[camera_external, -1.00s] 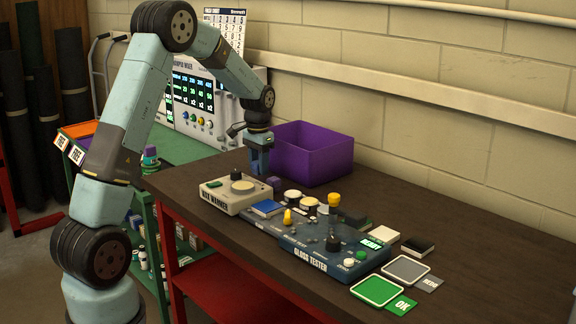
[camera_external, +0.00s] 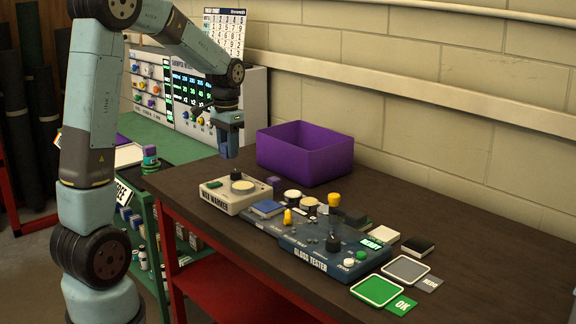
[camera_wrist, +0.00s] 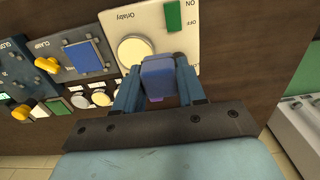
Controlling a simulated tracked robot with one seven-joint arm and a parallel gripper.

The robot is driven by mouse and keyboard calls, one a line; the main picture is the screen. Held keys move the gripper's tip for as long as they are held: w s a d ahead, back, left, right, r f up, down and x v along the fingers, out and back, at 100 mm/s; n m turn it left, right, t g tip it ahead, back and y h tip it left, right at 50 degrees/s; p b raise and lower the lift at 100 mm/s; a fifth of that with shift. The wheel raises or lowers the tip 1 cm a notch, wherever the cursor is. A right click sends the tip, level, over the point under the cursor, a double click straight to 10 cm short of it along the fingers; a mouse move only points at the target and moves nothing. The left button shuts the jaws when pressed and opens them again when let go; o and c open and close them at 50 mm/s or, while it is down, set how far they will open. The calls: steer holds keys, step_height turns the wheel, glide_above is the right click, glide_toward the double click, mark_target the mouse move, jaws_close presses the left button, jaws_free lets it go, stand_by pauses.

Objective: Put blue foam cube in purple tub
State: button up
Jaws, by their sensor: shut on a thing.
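My gripper (camera_external: 230,148) is above the dark table, left of the purple tub and behind the wax warmer. In the wrist view, its fingers are shut on a blue foam cube (camera_wrist: 158,72), which sits between the fingertips. In the outside view, the cube is hard to tell from the blue fingers. The purple tub (camera_external: 318,165) stands upright on the table against the wall side; its inside floor is hidden. It is out of the wrist view.
A small purple block (camera_external: 275,184) lies beside the cream wax warmer (camera_external: 225,197). The blue gloss tester (camera_external: 320,258) with knobs stands further right. Green and grey pads (camera_external: 377,290) lie at the right. Bare table is free right of the tub.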

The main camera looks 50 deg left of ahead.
step_height(320, 180, up, 5)
steer(key=shift+w+f, duration=0.1)
steer(key=shift+w, duration=0.05)
steer(key=w+d, duration=0.2)
steer(key=w, duration=3)
step_height(320, 180, down, 18)
steer(key=shift+r, duration=0.2)
steer(key=o, duration=1)
steer(key=shift+f, duration=0.1)
